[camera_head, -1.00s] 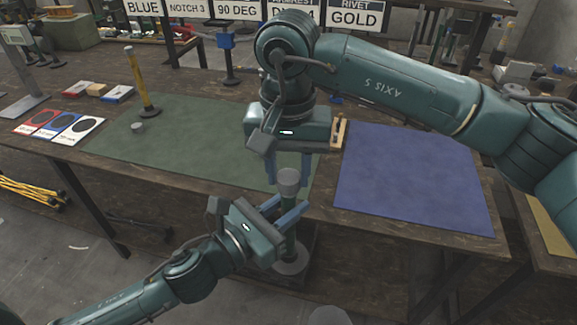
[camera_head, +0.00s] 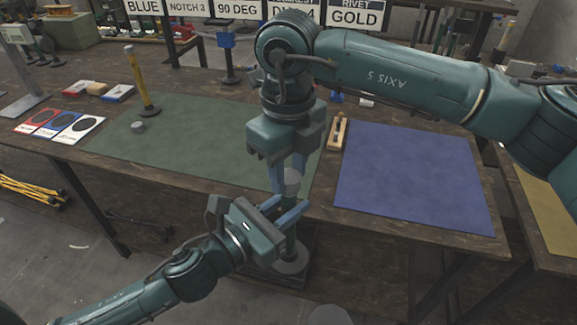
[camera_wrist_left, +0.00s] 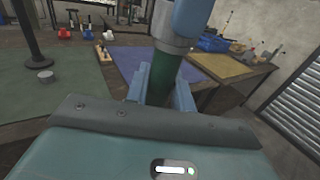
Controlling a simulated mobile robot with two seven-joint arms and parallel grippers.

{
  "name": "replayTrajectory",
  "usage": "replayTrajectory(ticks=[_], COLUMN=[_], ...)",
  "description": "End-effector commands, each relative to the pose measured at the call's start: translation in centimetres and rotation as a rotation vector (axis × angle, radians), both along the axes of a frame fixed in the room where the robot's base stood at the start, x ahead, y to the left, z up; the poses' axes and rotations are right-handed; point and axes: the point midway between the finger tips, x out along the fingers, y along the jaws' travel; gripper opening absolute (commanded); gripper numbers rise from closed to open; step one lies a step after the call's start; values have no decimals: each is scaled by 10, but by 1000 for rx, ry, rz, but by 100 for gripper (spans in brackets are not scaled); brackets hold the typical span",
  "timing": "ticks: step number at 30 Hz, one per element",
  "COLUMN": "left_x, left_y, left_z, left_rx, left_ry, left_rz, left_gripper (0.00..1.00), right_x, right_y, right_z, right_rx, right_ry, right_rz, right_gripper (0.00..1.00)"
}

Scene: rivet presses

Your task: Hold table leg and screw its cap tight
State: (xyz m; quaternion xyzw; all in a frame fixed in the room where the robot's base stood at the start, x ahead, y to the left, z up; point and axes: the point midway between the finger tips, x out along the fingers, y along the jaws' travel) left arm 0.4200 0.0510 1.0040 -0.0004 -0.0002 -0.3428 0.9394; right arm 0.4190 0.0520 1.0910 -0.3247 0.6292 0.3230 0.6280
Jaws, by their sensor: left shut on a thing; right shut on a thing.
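The table leg is a dark green upright post with a round grey foot (camera_head: 288,264), in front of the bench's edge. My left gripper (camera_head: 287,212) is shut around the leg below its top. A grey cap (camera_head: 291,184) sits on top of the leg. My right gripper (camera_head: 290,172) points down from above and is shut on the cap. In the left wrist view the green leg (camera_wrist_left: 163,78) stands between the left fingers, with the grey cap (camera_wrist_left: 176,28) above and a blue right finger (camera_wrist_left: 191,14) beside it. The cap's thread is hidden.
A green mat (camera_head: 200,135) carries a yellow post (camera_head: 140,80) and a loose grey cap (camera_head: 137,127). A blue mat (camera_head: 410,180) lies to the right, clear. A small wooden holder (camera_head: 337,133) stands between the mats. Coloured cards (camera_head: 58,124) lie at left.

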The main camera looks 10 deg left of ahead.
Motion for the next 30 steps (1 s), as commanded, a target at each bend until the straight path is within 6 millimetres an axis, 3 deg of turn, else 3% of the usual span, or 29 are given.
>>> replayTrajectory(ticks=[24, 30], left_x=[0, 0], left_y=[0, 0], left_z=[0, 0], left_rx=[0, 0], left_ry=[0, 0], left_rz=[-1, -1], left_gripper=[0, 0], right_x=[1, 1], right_y=[-1, -1], right_z=[0, 0], right_rx=[4, 4], right_ry=[-5, -6], right_rz=[-1817, -2163], right_gripper=[14, 14])
